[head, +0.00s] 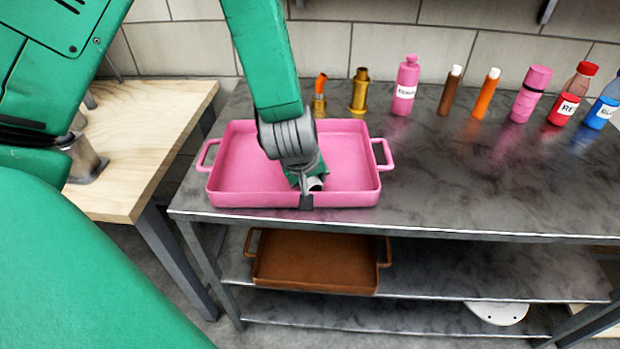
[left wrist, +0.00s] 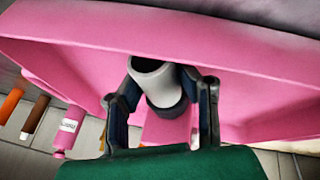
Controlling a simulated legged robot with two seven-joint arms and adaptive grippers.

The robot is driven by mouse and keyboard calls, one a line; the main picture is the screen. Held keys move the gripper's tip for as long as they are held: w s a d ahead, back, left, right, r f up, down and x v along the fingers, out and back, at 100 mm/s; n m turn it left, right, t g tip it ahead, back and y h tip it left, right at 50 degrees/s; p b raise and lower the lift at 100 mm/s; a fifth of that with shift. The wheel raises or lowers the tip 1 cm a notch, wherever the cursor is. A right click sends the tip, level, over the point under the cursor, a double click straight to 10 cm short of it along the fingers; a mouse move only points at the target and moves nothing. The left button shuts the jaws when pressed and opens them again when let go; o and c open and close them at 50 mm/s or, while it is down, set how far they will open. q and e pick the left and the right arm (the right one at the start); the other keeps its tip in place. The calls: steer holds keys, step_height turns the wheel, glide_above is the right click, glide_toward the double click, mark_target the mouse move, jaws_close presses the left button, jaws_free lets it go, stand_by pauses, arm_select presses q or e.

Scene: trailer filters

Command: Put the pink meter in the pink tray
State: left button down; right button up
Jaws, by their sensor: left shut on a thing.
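The pink tray (head: 235,200) sits at the left end of the grey metal table, a handle on each side. My left gripper (head: 308,188) reaches down into it near the front wall. It is shut on what looks like the pink meter, whose pale open end (head: 315,184) shows in the head view. In the left wrist view, the meter (left wrist: 162,85) has a pale tube end, a dark ring and pink behind, between the fingers of my gripper (left wrist: 165,98). The tray's pink wall (left wrist: 80,40) surrounds it. Whether the meter touches the tray floor is hidden.
Brass fittings (head: 359,92), a pink bottle (head: 405,88), brown (head: 449,92) and orange (head: 486,95) tubes, a pink container (head: 530,95) and red (head: 571,98) and blue (head: 602,103) bottles line the back. A brown tray (head: 310,275) is on the shelf below. The table's front right is clear.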

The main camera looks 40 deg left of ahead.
arm_select(q)
steer(key=shift+f, duration=0.2)
steer(key=c, duration=1.2)
jaws_free()
steer(key=shift+a, duration=0.3)
steer(key=shift+o, duration=0.2)
steer(key=shift+a+f, duration=0.15)
steer(key=shift+a, duration=0.3)
steer(key=shift+d+r, duration=0.25)
steer(key=shift+r, duration=0.1)
steer(key=p+v, duration=0.3)
steer(key=v, duration=0.9)
arm_select(e)
steer(key=r, duration=0.3)
steer(key=shift+a, duration=0.25)
arm_select(q)
steer(key=shift+d, duration=0.1)
arm_select(e)
steer(key=shift+s, duration=0.1)
